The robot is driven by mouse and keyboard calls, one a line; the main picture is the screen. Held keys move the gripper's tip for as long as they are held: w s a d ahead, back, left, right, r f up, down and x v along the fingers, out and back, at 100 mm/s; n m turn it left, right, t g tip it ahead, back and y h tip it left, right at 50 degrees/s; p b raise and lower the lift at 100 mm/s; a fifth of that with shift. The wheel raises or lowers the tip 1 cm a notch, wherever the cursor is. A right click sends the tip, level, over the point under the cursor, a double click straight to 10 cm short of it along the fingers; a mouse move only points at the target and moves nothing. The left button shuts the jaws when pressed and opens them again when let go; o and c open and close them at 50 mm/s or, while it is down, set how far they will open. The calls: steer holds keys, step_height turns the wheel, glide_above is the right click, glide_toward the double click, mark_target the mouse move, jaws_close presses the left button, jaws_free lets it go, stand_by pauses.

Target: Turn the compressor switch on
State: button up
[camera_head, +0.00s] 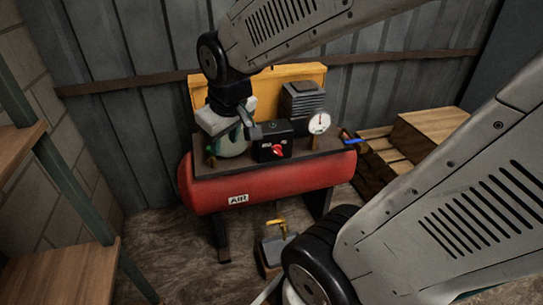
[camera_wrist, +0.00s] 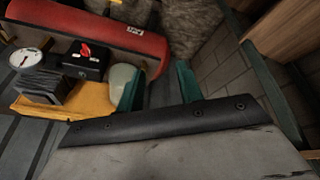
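The compressor is a red tank (camera_head: 270,184) with a dark top plate. On the plate sits a black switch box (camera_head: 273,141) with a red knob (camera_head: 278,151) on its front. In the wrist view the switch box (camera_wrist: 84,63) and red knob (camera_wrist: 85,50) are at upper left. My gripper (camera_head: 226,143) is above the tank's left end, left of the switch box and apart from the knob. In the wrist view my gripper's (camera_wrist: 160,72) teal fingers stand apart with nothing held. A pale rounded part (camera_wrist: 121,77) is beside one finger; contact cannot be told.
A round gauge (camera_head: 319,123) and a finned block (camera_head: 303,101) stand right of and behind the switch box. A yellow panel (camera_head: 285,78) is behind. Wooden crates (camera_head: 425,137) are at right, wooden shelves (camera_head: 55,272) at left. A yellow-handled part (camera_head: 277,224) is below the tank.

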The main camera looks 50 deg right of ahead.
mark_target(278, 154)
steer(key=w+d+f+n+t+h, duration=0.25)
steer(key=w+d+f+t, duration=0.35)
steer(key=w+d+f, duration=1.25)
steer(key=s+d+f+t+h, duration=0.5)
steer(key=s+d+f+h, duration=0.1)
steer(key=s+d+f, duration=0.55)
steer(key=x, duration=0.7)
steer(key=shift+w+a+f, duration=0.15)
steer(key=shift+w+f, duration=0.15)
jaws_close()
